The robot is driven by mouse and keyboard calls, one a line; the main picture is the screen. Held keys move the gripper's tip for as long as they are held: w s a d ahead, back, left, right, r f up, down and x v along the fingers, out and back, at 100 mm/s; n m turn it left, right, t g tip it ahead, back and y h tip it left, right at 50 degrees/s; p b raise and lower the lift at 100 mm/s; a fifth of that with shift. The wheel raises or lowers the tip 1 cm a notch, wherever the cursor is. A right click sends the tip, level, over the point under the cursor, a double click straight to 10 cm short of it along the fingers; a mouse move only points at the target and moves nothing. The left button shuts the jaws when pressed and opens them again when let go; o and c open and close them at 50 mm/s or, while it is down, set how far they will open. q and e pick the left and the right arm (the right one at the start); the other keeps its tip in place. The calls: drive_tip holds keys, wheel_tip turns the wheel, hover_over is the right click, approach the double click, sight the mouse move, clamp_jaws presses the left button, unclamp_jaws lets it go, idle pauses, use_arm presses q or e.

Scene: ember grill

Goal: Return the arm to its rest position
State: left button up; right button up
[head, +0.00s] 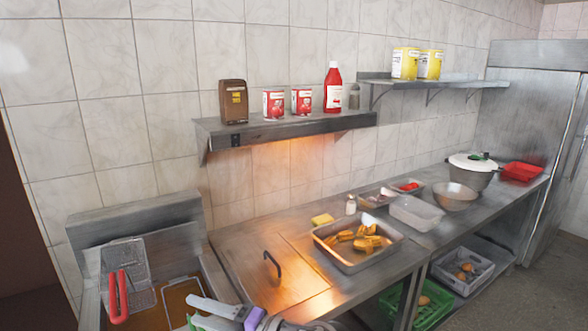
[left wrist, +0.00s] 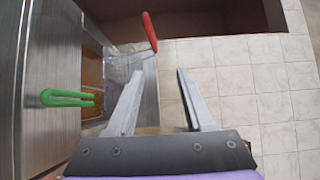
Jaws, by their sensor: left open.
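My left gripper (head: 205,310) is at the bottom edge of the head view, in front of the fryer and counter. In the left wrist view its two fingers (left wrist: 160,72) stand well apart with nothing between them. The fryer (head: 150,215) is at the lower left, with a wire basket (head: 128,270) with a red handle (head: 118,297) hung in it. The red handle (left wrist: 150,30) is beyond the fingertips in the left wrist view, and a green handle (left wrist: 68,97) is to their left. My right gripper is not in view.
A wall shelf (head: 290,128) with tins and bottles is above. The tall steel cabinet (head: 530,130) is at right.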

use_arm(q)
drive_tip(key=s+a+f+g+h, duration=0.1)
drive_tip(key=s+a+f+h, duration=0.35)
drive_tip(key=f, duration=0.25)
drive_tip(key=s+a+f+g+h, duration=0.1)
drive_tip(key=s+a+f+h, duration=0.3)
drive_tip(key=f, duration=0.3)
drive_tip(key=s+d+f+n+t+h, duration=0.1)
drive_tip(key=s+d+f+n+h, duration=0.2)
drive_tip(key=s+d+f+h, duration=0.5)
drive_tip(key=shift+s+f+n+t, duration=0.3)
drive_tip(key=shift+s+f+n, duration=0.1)
drive_tip(key=shift+s, duration=0.45)
